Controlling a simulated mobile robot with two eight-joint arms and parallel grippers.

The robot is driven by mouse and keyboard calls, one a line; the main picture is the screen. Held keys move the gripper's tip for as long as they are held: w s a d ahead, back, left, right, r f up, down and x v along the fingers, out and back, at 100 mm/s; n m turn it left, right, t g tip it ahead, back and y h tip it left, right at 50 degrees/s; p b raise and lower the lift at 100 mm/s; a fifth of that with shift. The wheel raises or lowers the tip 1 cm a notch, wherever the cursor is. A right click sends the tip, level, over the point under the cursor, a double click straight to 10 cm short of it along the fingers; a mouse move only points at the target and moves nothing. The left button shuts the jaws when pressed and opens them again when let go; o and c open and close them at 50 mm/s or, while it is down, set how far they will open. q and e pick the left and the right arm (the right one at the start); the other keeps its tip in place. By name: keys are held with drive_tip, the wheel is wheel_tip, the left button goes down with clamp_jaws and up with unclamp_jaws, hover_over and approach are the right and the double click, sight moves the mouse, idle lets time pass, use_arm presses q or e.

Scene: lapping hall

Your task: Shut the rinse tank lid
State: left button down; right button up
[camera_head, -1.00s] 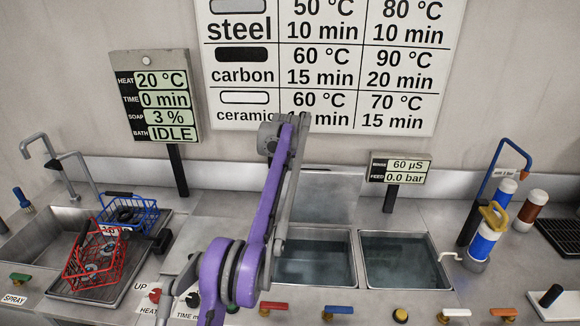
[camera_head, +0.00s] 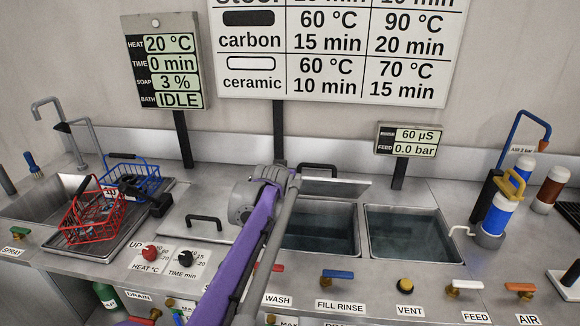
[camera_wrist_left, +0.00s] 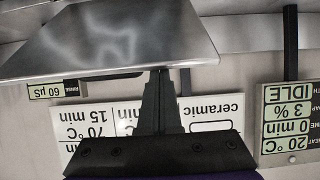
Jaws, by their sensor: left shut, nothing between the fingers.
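The rinse tank (camera_head: 318,241) is the open middle tank, with dark water in it. Its grey metal lid (camera_head: 340,188) is raised behind it, showing as a thin slanted panel with a black handle (camera_head: 318,167) behind its upper edge. In the left wrist view, which is upside down, the lid (camera_wrist_left: 110,38) fills the upper left. My left gripper (camera_wrist_left: 160,74) is shut and empty, its tips at the lid's edge; I cannot tell whether they touch. In the head view my purple arm hides the gripper. My right gripper is not in view.
A closed lid with a black handle (camera_head: 203,218) lies left of my arm. Another open tank (camera_head: 412,236) stands to the right. Red (camera_head: 92,212) and blue (camera_head: 132,178) baskets stand at left. Bottles (camera_head: 502,212) stand at right. Several valves line the front.

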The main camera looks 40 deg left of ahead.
use_arm(q)
drive_tip(key=shift+y, duration=0.3)
drive_tip(key=s+d+f+b, duration=0.1)
drive_tip(key=s+f+b, duration=0.1)
drive_tip(key=f, duration=0.3)
drive_tip(key=s+d+f+b, duration=0.2)
drive_tip(key=s+f+b, duration=0.1)
drive_tip(key=f, duration=0.3)
drive_tip(key=s+d+f+b, duration=0.1)
drive_tip(key=s+f+b, duration=0.1)
drive_tip(key=f, duration=0.4)
drive_tip(key=shift+s+d+f+b, duration=0.2)
drive_tip(key=shift+s+d+b, duration=0.2)
drive_tip(key=shift+s, duration=0.1)
drive_tip(key=shift+s+d+f, duration=0.1)
drive_tip(key=shift+f, duration=0.6)
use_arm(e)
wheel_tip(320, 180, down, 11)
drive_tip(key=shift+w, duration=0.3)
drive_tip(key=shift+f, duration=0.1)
